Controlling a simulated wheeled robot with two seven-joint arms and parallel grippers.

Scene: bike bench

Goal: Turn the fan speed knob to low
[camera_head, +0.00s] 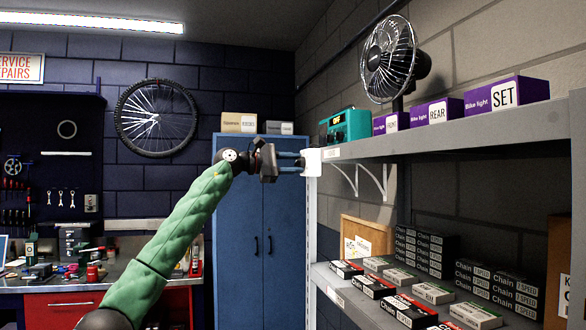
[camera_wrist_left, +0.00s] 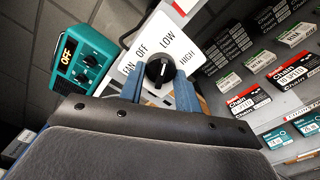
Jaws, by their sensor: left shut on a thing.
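The fan speed knob (camera_wrist_left: 159,71) is black and round with a pale pointer mark, on a white plate (camera_wrist_left: 172,45) printed FAN, OFF, LOW and HIGH. I cannot tell for sure which word the mark points at. My left gripper (camera_wrist_left: 159,86) has its two blue fingers on either side of the knob and is shut on it. The fan (camera_head: 390,60) stands above that shelf. My right gripper is in no view.
A teal radio (camera_head: 346,126) sits on the upper shelf (camera_head: 450,139) close to the control box. Purple bike light boxes (camera_head: 435,112) stand to its right. Chain boxes (camera_head: 373,286) fill the lower shelf. A blue cabinet (camera_head: 262,215) stands behind my left arm.

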